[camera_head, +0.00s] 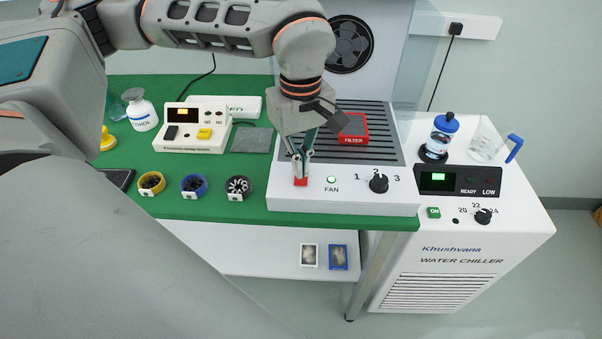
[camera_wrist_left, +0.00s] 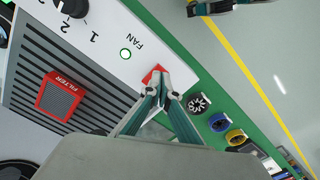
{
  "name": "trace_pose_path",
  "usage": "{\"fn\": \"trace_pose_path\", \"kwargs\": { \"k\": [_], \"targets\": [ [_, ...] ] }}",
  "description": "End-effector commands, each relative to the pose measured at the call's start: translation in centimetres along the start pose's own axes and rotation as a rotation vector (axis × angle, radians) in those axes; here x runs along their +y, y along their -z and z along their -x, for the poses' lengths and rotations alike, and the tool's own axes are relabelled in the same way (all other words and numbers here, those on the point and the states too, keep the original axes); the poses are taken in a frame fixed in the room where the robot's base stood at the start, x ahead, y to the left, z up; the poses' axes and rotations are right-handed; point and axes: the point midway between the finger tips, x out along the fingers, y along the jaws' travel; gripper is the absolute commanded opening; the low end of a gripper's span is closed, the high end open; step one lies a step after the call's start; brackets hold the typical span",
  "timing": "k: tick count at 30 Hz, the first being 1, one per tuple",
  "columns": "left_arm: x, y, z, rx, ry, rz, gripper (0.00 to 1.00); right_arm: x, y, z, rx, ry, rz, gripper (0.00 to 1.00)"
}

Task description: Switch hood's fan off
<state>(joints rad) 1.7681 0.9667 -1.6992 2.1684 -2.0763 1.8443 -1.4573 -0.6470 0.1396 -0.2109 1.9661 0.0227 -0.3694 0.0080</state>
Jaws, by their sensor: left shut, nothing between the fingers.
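The hood's white front panel (camera_head: 340,203) carries a red fan switch (camera_head: 300,181), a lit green lamp (camera_head: 331,180) labelled FAN, and a black speed knob (camera_head: 379,183) marked 1, 2, 3. My left gripper (camera_head: 300,172) is shut and empty, pointing down with its fingertips at the red switch. In the left wrist view the fingertips (camera_wrist_left: 164,98) overlap the edge of the red switch (camera_wrist_left: 153,76). Contact cannot be told for sure. The green lamp (camera_wrist_left: 125,54) shows there too. My right gripper is not in view.
A red FILTER block (camera_head: 353,131) sits on the hood's grille, behind the switch. A water chiller (camera_head: 455,235) stands to the right with a bottle (camera_head: 441,137) on top. Small coloured rings (camera_head: 194,186) and a white device (camera_head: 191,127) are on the green bench to the left.

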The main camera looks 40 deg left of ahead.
Motion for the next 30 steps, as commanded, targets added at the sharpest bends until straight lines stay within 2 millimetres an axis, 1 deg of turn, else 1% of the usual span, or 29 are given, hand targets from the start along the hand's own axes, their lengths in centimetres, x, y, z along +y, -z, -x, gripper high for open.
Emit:
{"fn": "trace_pose_path", "kwargs": {
  "k": [30],
  "targets": [
    [0.0,0.0,-1.2,0.0,0.0,0.0,0.0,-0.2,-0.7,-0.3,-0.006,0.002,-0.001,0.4]
  ]
}}
